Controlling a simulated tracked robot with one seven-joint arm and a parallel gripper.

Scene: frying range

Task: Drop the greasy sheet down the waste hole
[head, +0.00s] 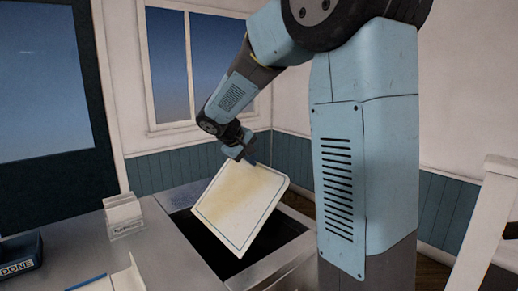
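The greasy sheet (240,205) is a pale square with a yellowish stain and a thin dark border line. It hangs tilted from my gripper (246,160), which grips it near its top edge. The sheet is in front of and over the dark waste hole (200,240), a square opening with a metal rim in the counter. The sheet hides part of the hole. My gripper's fingertips are small in the head view, but the sheet hangs from them.
A small white holder (123,214) stands on the metal counter (165,262) left of the hole. A dark tray marked DONE (20,258) sits at the far left. A white item (122,280) lies at the front edge. A white wooden frame (486,225) stands at right.

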